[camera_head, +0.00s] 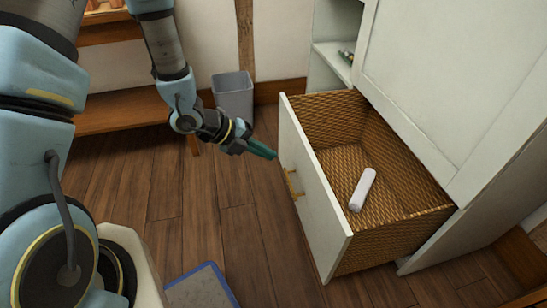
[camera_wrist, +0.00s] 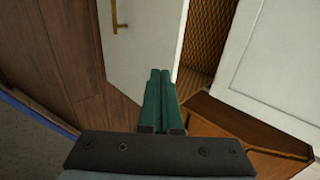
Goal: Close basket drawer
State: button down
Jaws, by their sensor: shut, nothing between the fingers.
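The basket drawer (camera_head: 330,215) stands pulled out of the white cabinet, its woven inside open to view from above. A brass handle (camera_head: 292,184) sits on its white front panel. My gripper (camera_head: 273,155) is shut and empty, with its green fingers just left of the drawer front, near the handle's height. I cannot tell whether the fingertips touch the panel. In the wrist view, my shut fingers (camera_wrist: 159,75) point toward the white drawer front (camera_wrist: 140,45), with the handle (camera_wrist: 116,18) at upper left and a strip of the woven inside to the right.
A white cylinder (camera_head: 362,190) lies inside the drawer. The white cabinet (camera_head: 460,70) rises behind it. A grey bin (camera_head: 233,97) and a wooden bench (camera_head: 125,110) stand along the wall. A blue-edged mat (camera_head: 200,288) lies on the floor. Wooden floor left of the drawer is clear.

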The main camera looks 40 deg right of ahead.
aim_at(313, 166)
jog(key=x, duration=0.3)
jog(key=d+r+x, duration=0.1)
jog(key=x, duration=0.3)
jog(key=b+x, duration=0.1)
jog(key=x, duration=0.3)
jog(key=shift+s+d+r, duration=0.15)
jog(key=shift+d, duration=0.05)
jog(key=shift+s+d, duration=0.25)
jog(key=shift+d, duration=0.3)
